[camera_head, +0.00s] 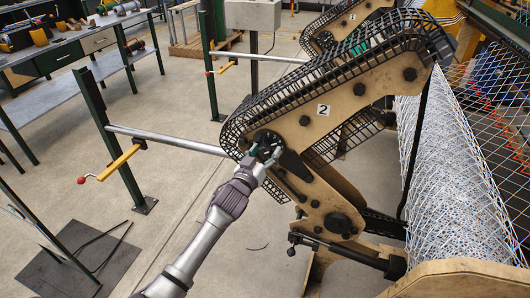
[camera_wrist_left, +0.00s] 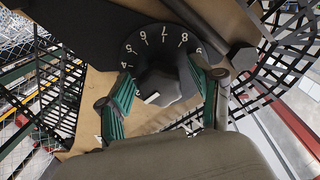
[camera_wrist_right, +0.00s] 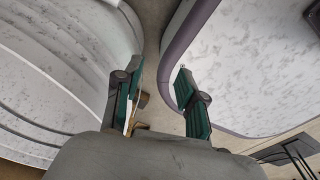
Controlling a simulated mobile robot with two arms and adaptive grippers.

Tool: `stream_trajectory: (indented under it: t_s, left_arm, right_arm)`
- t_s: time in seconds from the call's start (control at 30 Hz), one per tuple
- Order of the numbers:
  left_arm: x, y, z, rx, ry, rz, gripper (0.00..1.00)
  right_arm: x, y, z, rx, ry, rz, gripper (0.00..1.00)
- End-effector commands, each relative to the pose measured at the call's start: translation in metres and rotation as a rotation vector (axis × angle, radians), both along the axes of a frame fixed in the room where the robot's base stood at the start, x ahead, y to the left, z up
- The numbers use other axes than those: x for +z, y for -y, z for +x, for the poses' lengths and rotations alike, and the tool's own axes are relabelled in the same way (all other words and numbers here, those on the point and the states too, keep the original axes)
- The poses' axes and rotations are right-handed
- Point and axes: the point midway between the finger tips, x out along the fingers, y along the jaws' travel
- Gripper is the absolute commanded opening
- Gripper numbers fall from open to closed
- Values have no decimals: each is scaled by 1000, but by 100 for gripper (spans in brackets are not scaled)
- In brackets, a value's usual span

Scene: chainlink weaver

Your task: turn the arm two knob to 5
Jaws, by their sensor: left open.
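The arm two knob (camera_wrist_left: 165,78) is a dark knob on a black numbered dial (camera_wrist_left: 128,50) in the left wrist view; a white mark shows on its lower, near side. Numerals up to 9 show around the dial's far side; the near side is hidden. Arm two (camera_head: 345,98), a tan arm with a "2" label, carries the dial at its lower left end in the head view. My left gripper (camera_head: 266,153) is at the dial, open, with green-padded fingers on either side of the knob; I cannot tell whether they touch it. My right gripper (camera_wrist_right: 158,72) is open and empty.
A black cable chain (camera_head: 300,75) runs along arm two. A wire mesh roll (camera_head: 447,180) lies at the right. A post with a grey bar and yellow lever (camera_head: 120,162) stands left of my left arm. Benches (camera_head: 75,50) are at the upper left. Open floor lies between.

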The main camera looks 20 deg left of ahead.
Motion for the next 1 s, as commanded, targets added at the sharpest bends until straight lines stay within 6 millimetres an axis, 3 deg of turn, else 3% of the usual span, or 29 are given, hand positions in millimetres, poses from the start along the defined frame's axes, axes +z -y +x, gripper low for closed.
stream_trajectory:
  t_s: [0.1, 0.43, 0.77, 1.0]
  left_arm:
    - [0, 0, 0, 0, 0, 0, 62]
    - [0, 0, -1, 0, 0, 0, 7]
    - [0, 0, -1, -1, 1, 43, 5]
    - [1, -1, -1, -1, 6, 187, 5]
  right_arm:
    - [0, -1, -2, -1, -2, 2, 40]
    - [0, 1, -4, 0, -7, -1, 40]
    - [3, 6, -5, 2, -8, -7, 40]
    - [11, 6, -5, 2, -8, -7, 40]
